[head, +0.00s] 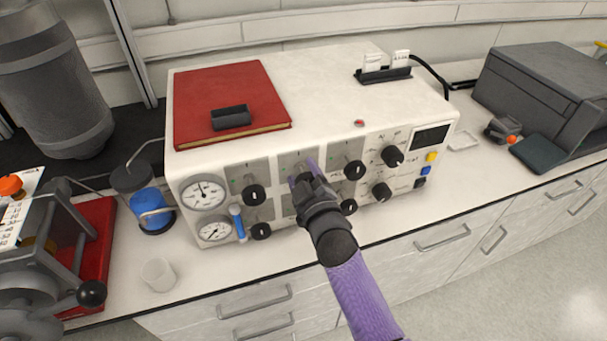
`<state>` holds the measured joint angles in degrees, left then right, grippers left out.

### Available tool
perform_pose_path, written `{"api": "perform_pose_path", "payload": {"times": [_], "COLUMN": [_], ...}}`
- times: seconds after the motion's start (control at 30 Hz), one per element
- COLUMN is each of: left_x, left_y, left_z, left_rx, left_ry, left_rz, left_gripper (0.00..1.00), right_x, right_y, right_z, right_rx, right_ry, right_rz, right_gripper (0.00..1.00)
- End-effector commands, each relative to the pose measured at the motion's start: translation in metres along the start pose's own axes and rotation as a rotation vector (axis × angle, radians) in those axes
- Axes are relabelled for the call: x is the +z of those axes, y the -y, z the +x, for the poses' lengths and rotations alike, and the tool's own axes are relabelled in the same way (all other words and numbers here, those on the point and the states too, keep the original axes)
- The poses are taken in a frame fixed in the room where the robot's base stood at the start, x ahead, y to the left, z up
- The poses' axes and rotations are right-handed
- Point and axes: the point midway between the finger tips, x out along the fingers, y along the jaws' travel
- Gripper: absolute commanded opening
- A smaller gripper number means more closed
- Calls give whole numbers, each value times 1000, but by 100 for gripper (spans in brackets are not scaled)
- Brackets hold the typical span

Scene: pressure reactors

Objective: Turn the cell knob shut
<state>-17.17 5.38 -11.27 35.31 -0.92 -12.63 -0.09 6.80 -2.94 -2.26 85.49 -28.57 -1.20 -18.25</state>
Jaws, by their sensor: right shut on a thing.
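A white control unit (330,80) stands on the bench, with several black knobs on its front panel. My right gripper (303,174) comes in from below, its arm in a purple sleeve, and is shut at the upper middle knob (304,180). The gripper hides most of that knob, so its pointer position cannot be read. Other black knobs show to its left (254,195) and right (354,170). I cannot read which label marks the cell knob. My left gripper is not in view.
A red book (228,95) lies on top of the unit. Two gauges (203,193) are on the panel's left. A blue-filled jar (152,210), a clear beaker (158,274) and a reactor stand to the left. A dark grey box (545,90) stands right.

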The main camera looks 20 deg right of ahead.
Motion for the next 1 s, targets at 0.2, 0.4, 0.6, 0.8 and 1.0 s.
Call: {"api": "perform_pose_path", "payload": {"times": [0.2,0.4,0.6,0.8,1.0], "left_x": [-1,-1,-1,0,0], "left_y": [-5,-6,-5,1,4], "left_z": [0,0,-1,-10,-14], "left_rx": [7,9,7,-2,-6], "left_ry": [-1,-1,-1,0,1], "left_rz": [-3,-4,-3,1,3], "left_gripper": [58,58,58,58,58], "right_x": [1,1,0,0,0], "right_y": [1,1,0,0,0], "right_z": [0,0,-4,-44,-85], "right_rx": [-3,-2,-2,-4,-3], "right_ry": [4,2,2,5,4], "right_rz": [2,1,0,1,1], "right_gripper": [85,99,99,99,99]}}
